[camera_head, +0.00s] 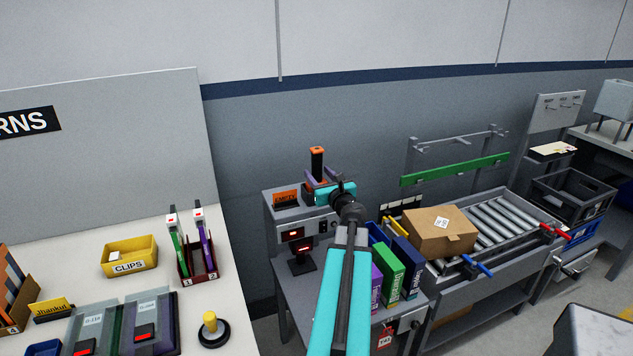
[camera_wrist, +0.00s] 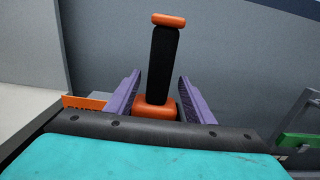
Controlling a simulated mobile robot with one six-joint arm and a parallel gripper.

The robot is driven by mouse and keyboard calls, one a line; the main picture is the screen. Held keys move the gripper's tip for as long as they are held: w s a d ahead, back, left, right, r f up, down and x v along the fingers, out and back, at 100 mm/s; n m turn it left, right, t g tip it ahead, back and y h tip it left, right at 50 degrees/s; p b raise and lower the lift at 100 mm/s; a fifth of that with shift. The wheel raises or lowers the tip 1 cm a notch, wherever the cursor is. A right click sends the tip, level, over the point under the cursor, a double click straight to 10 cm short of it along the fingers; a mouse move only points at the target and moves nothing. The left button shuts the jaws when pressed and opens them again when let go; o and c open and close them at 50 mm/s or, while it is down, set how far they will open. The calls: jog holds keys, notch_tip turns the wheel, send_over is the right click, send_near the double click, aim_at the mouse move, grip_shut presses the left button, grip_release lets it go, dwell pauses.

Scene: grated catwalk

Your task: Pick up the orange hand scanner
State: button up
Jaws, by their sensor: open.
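The orange hand scanner (camera_wrist: 164,70) stands upright, with a black middle and orange ends. In the head view it stands on top of a grey cabinet, its black and orange top (camera_head: 317,160) showing above my gripper. My gripper (camera_head: 318,184) is open, with its purple fingers on either side of the scanner. In the wrist view my gripper (camera_wrist: 157,92) shows a finger left and right of the scanner's lower part, with a gap on both sides. The scanner's base is partly hidden behind my gripper's body.
An orange sign (camera_head: 286,198) stands on the grey cabinet (camera_head: 290,217), left of the scanner. Several binders (camera_head: 392,270) stand below right, beside my arm. A cardboard box (camera_head: 440,231) sits on the roller conveyor (camera_head: 503,220). A white table (camera_head: 80,262) with a yellow clips bin (camera_head: 129,256) is at left.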

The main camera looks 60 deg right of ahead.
aim_at(312, 167)
jog(key=shift+p+x, duration=1.05)
jog(key=shift+x, duration=1.6)
jog(key=shift+a, duration=0.15)
grip_shut()
jog(key=shift+r, duration=0.1)
notch_tip(312, 167, up, 10)
